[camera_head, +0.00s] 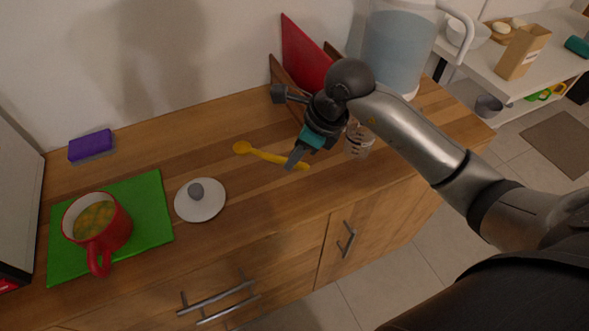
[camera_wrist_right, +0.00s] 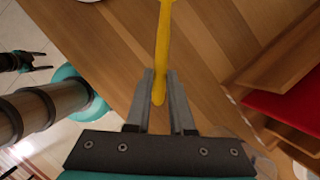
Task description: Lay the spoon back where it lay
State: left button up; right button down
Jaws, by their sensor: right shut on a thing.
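The yellow spoon (camera_head: 262,154) shows in the head view over the wooden counter, its bowl to the left and its handle to the right. My right gripper (camera_head: 291,160) is at the handle end. In the right wrist view the handle (camera_wrist_right: 161,45) runs between the two fingers (camera_wrist_right: 160,88), which are shut on it near its end. The bowl is cut off there. I cannot tell whether the spoon touches the counter or is slightly above it. My left gripper is not in the head view.
A white lid (camera_head: 200,204) lies left of the spoon. A red mug (camera_head: 113,232) with yellow-green contents stands on a green mat (camera_head: 152,210). A purple sponge (camera_head: 91,143) is behind. A glass (camera_head: 359,141) and water container (camera_head: 396,50) stand right. Bare counter (camera_head: 190,150) surrounds the spoon's bowl.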

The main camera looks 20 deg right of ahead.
aim_at(295, 179)
jog(key=shift+f+b, duration=0.4)
jog(key=shift+f, duration=1.7)
jog(key=shift+f, duration=0.1)
jog(key=c, duration=1.2)
grip_release()
jog(key=shift+f, duration=0.1)
jog(key=shift+c, duration=0.2)
jog(key=o, duration=0.5)
jog(key=shift+c, duration=0.2)
